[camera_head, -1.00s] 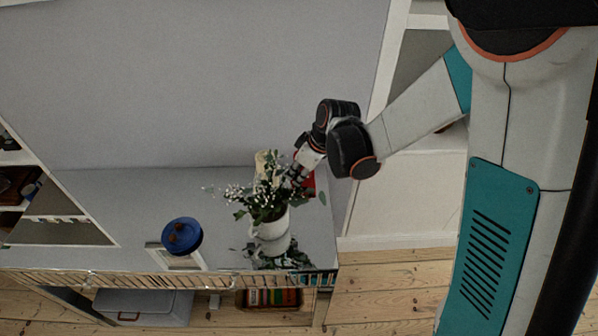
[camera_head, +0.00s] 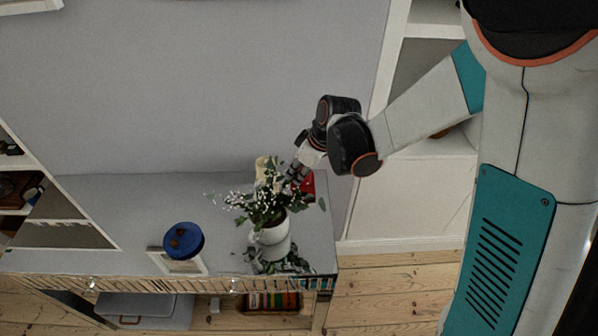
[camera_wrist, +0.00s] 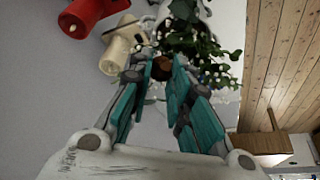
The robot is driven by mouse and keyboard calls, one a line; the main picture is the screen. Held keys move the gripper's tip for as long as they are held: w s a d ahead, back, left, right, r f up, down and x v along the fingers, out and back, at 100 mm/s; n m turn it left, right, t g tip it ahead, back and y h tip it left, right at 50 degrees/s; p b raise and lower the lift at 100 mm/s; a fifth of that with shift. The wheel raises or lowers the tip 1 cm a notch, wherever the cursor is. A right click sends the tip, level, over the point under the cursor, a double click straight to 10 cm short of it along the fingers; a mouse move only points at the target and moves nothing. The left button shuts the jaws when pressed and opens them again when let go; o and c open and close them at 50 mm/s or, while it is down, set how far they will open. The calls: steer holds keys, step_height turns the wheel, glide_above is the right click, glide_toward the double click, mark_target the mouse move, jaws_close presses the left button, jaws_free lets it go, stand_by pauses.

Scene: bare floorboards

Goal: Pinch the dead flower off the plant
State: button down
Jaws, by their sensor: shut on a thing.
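The plant (camera_head: 258,208) has green leaves and small white blossoms and stands in a white pot (camera_head: 272,238) near the right end of the grey-topped cabinet. In the wrist view its foliage (camera_wrist: 200,45) shows just beyond my fingertips. A small brown dead flower (camera_wrist: 162,68) sits between the teal fingers of my gripper (camera_wrist: 161,72), which is shut on it. In the head view my gripper (camera_head: 295,174) reaches into the right side of the foliage from above. The flower's stem is hidden, so I cannot tell whether it is still attached.
A cream object (camera_head: 262,168) and a red object (camera_head: 308,183) stand close behind the plant; the wrist view shows them as cream (camera_wrist: 125,42) and red (camera_wrist: 88,14) shapes. A blue-topped round object (camera_head: 184,240) stands to the left.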

steer(key=shift+r+p, duration=0.7)
steer(key=shift+r, duration=0.75)
steer(key=shift+f, duration=0.15)
